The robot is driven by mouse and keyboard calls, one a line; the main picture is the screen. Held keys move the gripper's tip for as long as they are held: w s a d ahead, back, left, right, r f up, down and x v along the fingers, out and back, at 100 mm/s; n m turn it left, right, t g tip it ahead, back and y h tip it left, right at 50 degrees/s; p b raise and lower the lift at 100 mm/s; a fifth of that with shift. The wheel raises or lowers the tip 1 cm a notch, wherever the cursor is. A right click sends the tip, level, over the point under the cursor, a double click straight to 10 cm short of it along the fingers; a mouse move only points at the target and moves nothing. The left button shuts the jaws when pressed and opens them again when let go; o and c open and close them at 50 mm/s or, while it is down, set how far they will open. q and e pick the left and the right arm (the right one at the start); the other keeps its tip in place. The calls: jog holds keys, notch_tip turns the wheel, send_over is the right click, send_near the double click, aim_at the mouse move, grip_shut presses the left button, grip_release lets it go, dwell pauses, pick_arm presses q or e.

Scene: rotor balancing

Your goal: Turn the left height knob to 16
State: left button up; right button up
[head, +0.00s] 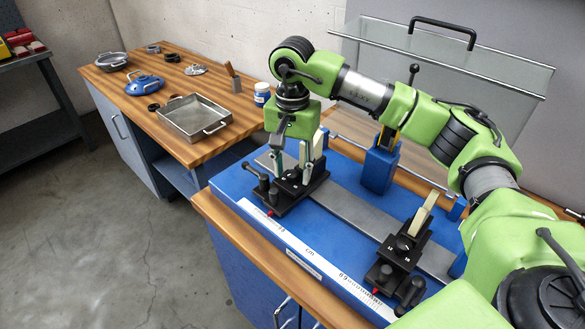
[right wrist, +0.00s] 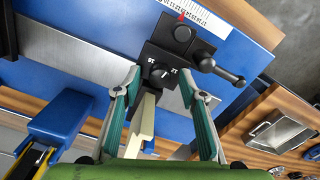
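The left carriage (head: 290,190) is a black block on the grey rail of the blue balancing machine. Its height knob is a small black dial with a white pointer line, clearest in the right wrist view (right wrist: 160,73). White scale figures flank it, too small to read surely. A cream upright support (right wrist: 142,120) stands behind the knob. My right gripper (head: 290,162) hangs over the left carriage, pointing down. In the right wrist view (right wrist: 160,78) its fingers are apart, one on each side of the knob; contact cannot be told. My left gripper is not in view.
A second black carriage (head: 397,256) with its own dial stands at right on the rail. A blue post (head: 379,166) stands behind the rail. A clear cover (head: 450,60) with a black handle is at the back. The wooden bench at left holds a metal tray (head: 195,117).

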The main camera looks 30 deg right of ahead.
aim_at(292, 173)
jog(key=shift+r, duration=0.2)
notch_tip(292, 173, up, 12)
jog(key=shift+f, duration=0.2)
dwell(0.3)
notch_tip(292, 173, down, 12)
jog(key=m+p, duration=0.7)
jog(key=m, duration=0.2)
dwell(0.5)
grip_shut()
